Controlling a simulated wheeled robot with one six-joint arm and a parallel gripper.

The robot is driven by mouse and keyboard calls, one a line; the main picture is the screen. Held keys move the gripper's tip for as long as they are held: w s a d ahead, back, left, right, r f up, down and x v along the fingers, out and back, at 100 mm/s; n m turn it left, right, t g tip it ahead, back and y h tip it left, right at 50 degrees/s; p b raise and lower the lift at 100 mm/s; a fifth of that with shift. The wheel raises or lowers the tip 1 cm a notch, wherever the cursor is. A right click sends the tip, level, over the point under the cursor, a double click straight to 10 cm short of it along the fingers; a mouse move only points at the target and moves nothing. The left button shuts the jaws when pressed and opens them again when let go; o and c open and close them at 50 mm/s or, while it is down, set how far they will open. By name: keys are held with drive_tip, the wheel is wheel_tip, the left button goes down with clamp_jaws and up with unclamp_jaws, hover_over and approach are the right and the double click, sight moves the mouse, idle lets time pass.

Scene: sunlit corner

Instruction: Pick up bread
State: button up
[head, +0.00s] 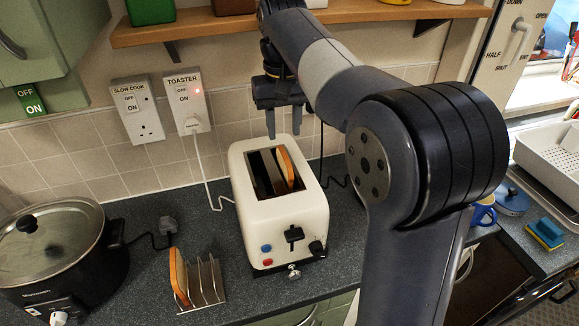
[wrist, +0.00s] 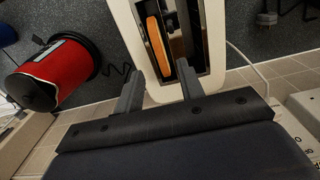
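A slice of bread (head: 286,166) stands upright in the right-hand slot of the white toaster (head: 284,220), its top edge showing above the slot. In the wrist view the same bread (wrist: 158,45) appears in the left slot of the toaster (wrist: 133,50). Another slice of bread (head: 179,275) stands at the left end of the metal toast rack (head: 212,285) in front. My gripper (head: 280,122) is above the back of the toaster, pointing down. In the wrist view my gripper (wrist: 159,82) has its fingers apart with nothing between them. It does not touch the bread.
A slow cooker (head: 55,245) stands at the left. A wooden shelf (head: 190,28) runs above the toaster. A white cord (head: 205,175) runs from the toaster socket (head: 188,100). A red kettle (wrist: 65,75) shows in the wrist view. A dish rack (head: 545,155) is at the right.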

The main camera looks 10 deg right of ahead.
sight(284, 154)
wheel_tip(284, 154, down, 9)
drive_tip(key=shift+w+r+p, duration=0.15)
drive_tip(key=shift+p, duration=0.25)
drive_tip(key=shift+c, duration=0.5)
clamp_jaws()
